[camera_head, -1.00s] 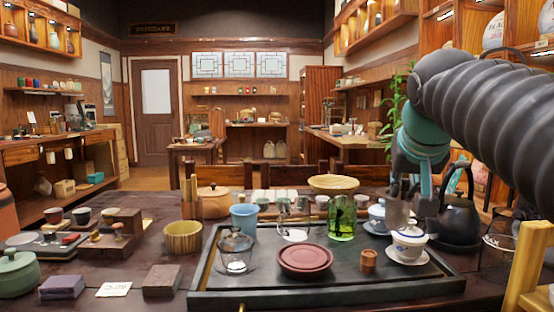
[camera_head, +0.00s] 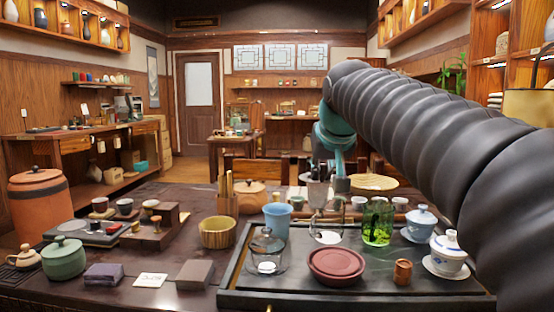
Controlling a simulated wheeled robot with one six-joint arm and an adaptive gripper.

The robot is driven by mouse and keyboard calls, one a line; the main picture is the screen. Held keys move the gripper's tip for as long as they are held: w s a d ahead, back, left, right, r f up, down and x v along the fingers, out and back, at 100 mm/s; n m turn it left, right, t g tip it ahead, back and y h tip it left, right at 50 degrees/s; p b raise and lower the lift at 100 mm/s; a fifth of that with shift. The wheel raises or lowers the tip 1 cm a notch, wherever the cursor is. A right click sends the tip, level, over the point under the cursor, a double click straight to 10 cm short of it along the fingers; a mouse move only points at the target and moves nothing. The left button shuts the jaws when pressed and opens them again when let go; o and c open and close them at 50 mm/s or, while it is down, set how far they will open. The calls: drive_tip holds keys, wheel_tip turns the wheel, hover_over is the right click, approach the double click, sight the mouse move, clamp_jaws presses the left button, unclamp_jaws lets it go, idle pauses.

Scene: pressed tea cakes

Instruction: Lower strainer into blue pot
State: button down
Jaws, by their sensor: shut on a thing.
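My gripper (camera_head: 329,196) hangs at the back of the black tray, fingers pointing down, above and behind a clear glass pitcher (camera_head: 327,237). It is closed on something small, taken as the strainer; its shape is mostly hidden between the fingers. A light blue, straight-sided pot (camera_head: 277,222) stands upright at the tray's back left corner.
The black tray (camera_head: 240,299) also holds a lidded glass pot (camera_head: 266,252), a dark red dish (camera_head: 337,264), a green glass (camera_head: 378,222), a small brown cup (camera_head: 402,272) and two lidded white-and-blue bowls (camera_head: 448,252). A wooden bowl (camera_head: 217,232) stands left of the blue pot.

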drive_tip(key=shift+w+a+f+n+y+p, duration=0.15)
drive_tip(key=shift+w+a+f+n+y, duration=0.3)
drive_tip(key=shift+w+a, duration=0.8)
drive_tip(key=shift+w+a+f+n+y+p, duration=0.25)
drive_tip(key=shift+w+a+f, duration=0.55)
drive_tip(key=shift+a, duration=0.8)
drive_tip(key=shift+w+a+f+n+y+p, duration=0.15)
drive_tip(key=shift+w+a+f+n, duration=0.25)
drive_tip(key=shift+w+a, duration=0.9)
drive_tip(key=shift+s+a+f+b, duration=0.1)
drive_tip(key=shift+f+b, duration=1.15)
drive_tip(key=shift+f, duration=0.3)
drive_tip(key=shift+s+a+f+b, duration=0.1)
drive_tip(key=shift+f+b, duration=1.15)
drive_tip(key=shift+f, duration=0.25)
drive_tip(key=c, duration=1.1)
unclamp_jaws()
drive_tip(key=shift+o, duration=0.4)
drive_tip(key=o, duration=0.5)
drive_tip(key=shift+r, duration=0.15)
